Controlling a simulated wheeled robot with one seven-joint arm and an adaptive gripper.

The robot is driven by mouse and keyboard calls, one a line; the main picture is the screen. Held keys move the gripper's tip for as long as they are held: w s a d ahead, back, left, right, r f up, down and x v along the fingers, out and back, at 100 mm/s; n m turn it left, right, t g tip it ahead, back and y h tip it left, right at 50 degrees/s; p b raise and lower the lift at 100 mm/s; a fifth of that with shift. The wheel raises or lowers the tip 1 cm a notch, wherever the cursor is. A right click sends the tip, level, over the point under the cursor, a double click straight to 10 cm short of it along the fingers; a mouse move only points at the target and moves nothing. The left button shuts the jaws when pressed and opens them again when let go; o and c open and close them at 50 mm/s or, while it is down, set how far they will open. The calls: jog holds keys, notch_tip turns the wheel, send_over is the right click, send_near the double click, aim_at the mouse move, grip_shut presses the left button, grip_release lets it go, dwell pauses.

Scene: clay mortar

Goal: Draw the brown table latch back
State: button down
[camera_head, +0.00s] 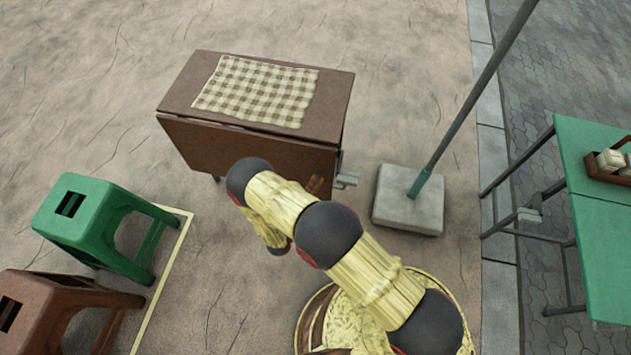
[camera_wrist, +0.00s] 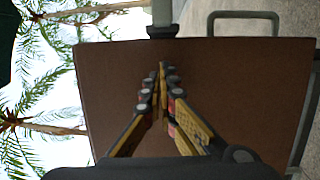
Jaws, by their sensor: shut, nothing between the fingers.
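The brown table (camera_head: 185,100) stands at the upper middle of the head view, with its front leaf hanging down. A small grey metal fitting (camera_head: 346,179), which looks like its latch, sits low at the table's right end. My gripper (camera_wrist: 164,75) shows in the wrist view with its fingers together and nothing between them. It points at a brown panel (camera_wrist: 235,85). A grey piece (camera_wrist: 163,14) with a dark base is at that panel's upper edge, beyond the fingertips; I cannot tell if it is the latch. In the head view my arm hides most of the gripper.
A checked cloth (camera_head: 255,90) lies on the brown table. A grey pole (camera_head: 470,105) rises from a concrete base (camera_head: 408,200) to its right. A green table (camera_head: 605,235) stands at the far right. Green (camera_head: 95,220) and brown (camera_head: 50,310) stools stand at left.

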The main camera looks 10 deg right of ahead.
jog(key=p+v, duration=0.2)
jog(key=v, duration=0.7)
jog(key=shift+s, duration=0.15)
jog(key=shift+d+r, duration=0.1)
